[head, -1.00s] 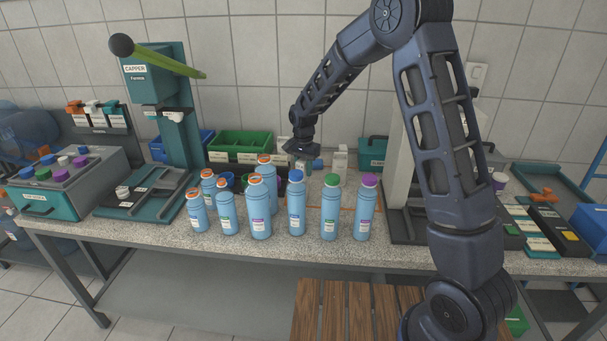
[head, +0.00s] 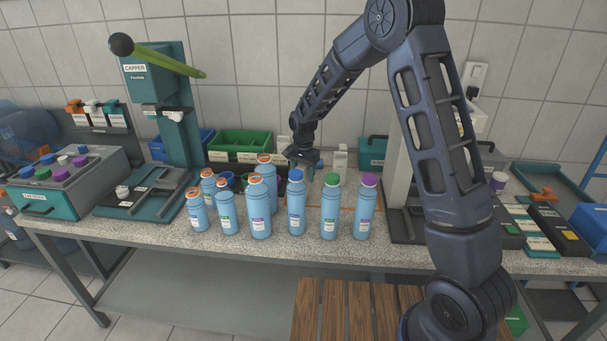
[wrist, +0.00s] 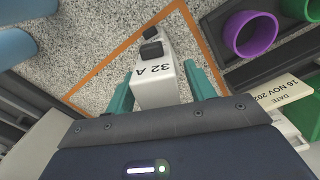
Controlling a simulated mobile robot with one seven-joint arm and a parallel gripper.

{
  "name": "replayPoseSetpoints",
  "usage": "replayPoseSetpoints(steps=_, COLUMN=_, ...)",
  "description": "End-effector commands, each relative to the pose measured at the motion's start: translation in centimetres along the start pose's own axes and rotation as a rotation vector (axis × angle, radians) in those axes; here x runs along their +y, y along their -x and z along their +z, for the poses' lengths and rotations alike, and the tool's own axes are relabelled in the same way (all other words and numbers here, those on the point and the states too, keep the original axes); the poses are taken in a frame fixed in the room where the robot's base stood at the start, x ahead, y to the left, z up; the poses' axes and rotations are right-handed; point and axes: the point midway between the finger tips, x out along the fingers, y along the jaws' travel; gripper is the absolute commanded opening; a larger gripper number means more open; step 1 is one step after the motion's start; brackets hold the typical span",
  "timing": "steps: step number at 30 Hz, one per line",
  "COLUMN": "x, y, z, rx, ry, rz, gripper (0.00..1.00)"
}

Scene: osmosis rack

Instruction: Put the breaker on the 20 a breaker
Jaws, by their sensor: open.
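A white breaker (wrist: 160,88) with black switches and the label "32 A" shows in the wrist view. It stands between the two teal fingers of my gripper (wrist: 160,72), which are open with one on each side of it. I cannot tell whether either finger touches it. In the head view my gripper (head: 303,158) is low over the back of the bench, behind the bottles. A small white block (head: 341,158), possibly a breaker, stands just right of it. I cannot make out any 20 A label.
Several blue bottles (head: 260,210) stand in front of my gripper. An orange outline (wrist: 112,63) marks the speckled bench. A purple cup (wrist: 250,33) and a date label (wrist: 285,92) lie right in the wrist view. A green bin (head: 240,142) stands behind left.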

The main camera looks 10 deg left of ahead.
Motion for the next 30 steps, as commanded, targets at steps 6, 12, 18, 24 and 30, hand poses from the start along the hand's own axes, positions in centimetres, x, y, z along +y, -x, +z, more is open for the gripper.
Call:
replayPoseSetpoints(steps=6, x=-0.1, y=2.2, z=0.0, rx=0.002, ry=0.0, rz=-0.003, gripper=0.54)
replayPoseSetpoints(steps=12, x=-0.1, y=6.1, z=-0.1, rx=0.002, ry=0.0, rz=-0.004, gripper=0.54)
replayPoseSetpoints(steps=18, x=0.0, y=9.6, z=0.0, rx=0.002, ry=0.0, rz=-0.003, gripper=0.54)
replayPoseSetpoints(steps=24, x=0.0, y=11.7, z=0.0, rx=0.001, ry=0.0, rz=-0.001, gripper=0.54)
replayPoseSetpoints(steps=30, x=0.0, y=12.2, z=0.0, rx=0.0, ry=0.0, rz=0.0, gripper=0.54)
